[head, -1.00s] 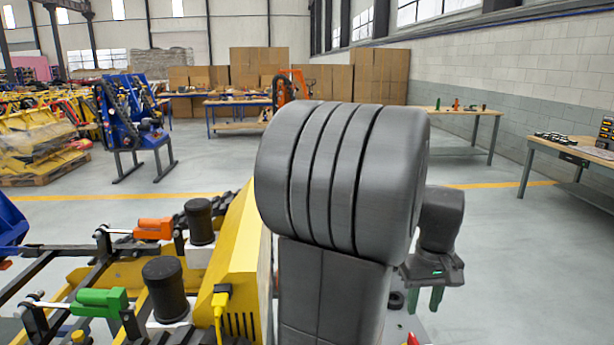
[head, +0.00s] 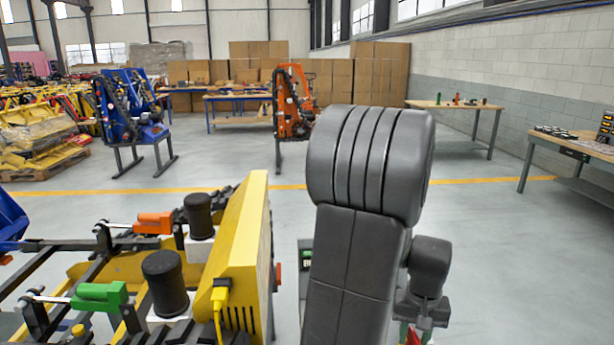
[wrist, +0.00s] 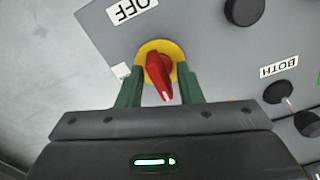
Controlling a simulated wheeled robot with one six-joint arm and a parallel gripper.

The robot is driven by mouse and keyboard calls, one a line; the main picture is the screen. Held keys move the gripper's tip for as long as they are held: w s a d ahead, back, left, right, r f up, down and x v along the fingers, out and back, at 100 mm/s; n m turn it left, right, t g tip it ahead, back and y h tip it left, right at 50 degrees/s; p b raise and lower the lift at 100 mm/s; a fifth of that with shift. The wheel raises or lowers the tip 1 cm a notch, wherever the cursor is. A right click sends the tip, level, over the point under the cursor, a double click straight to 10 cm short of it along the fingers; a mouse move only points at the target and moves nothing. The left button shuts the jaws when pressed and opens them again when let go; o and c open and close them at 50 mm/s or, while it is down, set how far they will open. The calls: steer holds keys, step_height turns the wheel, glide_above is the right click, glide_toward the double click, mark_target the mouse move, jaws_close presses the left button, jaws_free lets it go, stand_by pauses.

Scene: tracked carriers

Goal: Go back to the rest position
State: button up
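My gripper (wrist: 158,90) has its two green fingers spread apart in the wrist view. A red rotary knob (wrist: 160,78) on a yellow disc shows between them, with a gap on each side, on a grey panel (wrist: 205,35). The label "OFF" is beside the knob. I cannot tell how far the fingertips are from the panel. In the head view my gripper (head: 414,333) is low at the right of my grey arm, partly cut off by the bottom edge. A bit of red shows by its fingers there.
A yellow tracked carrier (head: 245,265) with green and orange levers stands close on the left of my arm. Black knobs (wrist: 244,10) sit on the panel. Workbenches (head: 455,106) stand along the right wall. An orange machine (head: 293,105) stands farther back. The middle floor is clear.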

steer(key=m, duration=0.5)
steer(key=shift+m, duration=0.3)
steer(key=shift+r, duration=0.15)
